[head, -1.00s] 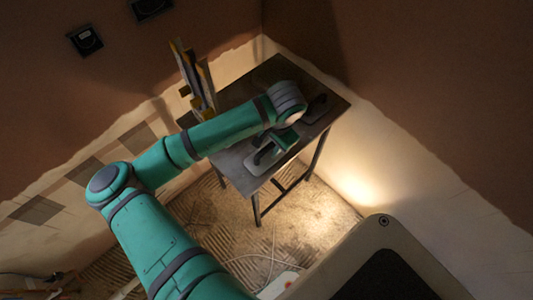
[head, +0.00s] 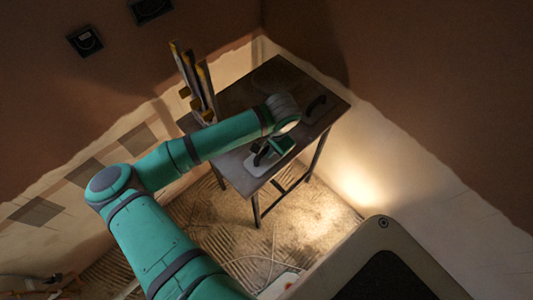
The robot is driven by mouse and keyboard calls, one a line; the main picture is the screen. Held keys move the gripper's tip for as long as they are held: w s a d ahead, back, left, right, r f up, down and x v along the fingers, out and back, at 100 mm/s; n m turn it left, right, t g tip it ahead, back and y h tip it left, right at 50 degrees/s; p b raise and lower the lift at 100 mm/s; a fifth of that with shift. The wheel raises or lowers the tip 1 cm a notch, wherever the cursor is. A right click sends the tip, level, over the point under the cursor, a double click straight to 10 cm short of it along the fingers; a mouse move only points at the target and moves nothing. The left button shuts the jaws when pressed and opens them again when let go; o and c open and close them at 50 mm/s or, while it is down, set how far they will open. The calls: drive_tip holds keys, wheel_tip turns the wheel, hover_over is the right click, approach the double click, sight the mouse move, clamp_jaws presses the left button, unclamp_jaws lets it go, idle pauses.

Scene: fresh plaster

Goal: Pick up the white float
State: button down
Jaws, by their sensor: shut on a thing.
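The white float (head: 254,168), a pale flat plate with a dark handle, is at the near end of the dark table (head: 229,163). My gripper (head: 266,157) is at its handle, shut on the float. The green wrist hides part of the plate and the fingertips. I cannot tell whether the plate touches the tabletop or is just above it.
A second, darker float (head: 316,108) with a black handle lies at the right of the table. Upright tools with yellow parts (head: 197,85) stand at its left edge. Walls close in behind and right. A cable (head: 262,258) lies on the ridged floor.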

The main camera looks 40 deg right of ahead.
drive_tip(key=shift+r, duration=0.15)
drive_tip(key=shift+r, duration=0.55)
drive_tip(key=s+a+r, duration=0.9)
drive_tip(key=a+r, duration=0.1)
drive_tip(key=r, duration=0.1)
drive_tip(key=shift+a+r, duration=0.35)
drive_tip(key=shift+a, duration=0.05)
drive_tip(key=c, duration=2.4)
unclamp_jaws()
clamp_jaws()
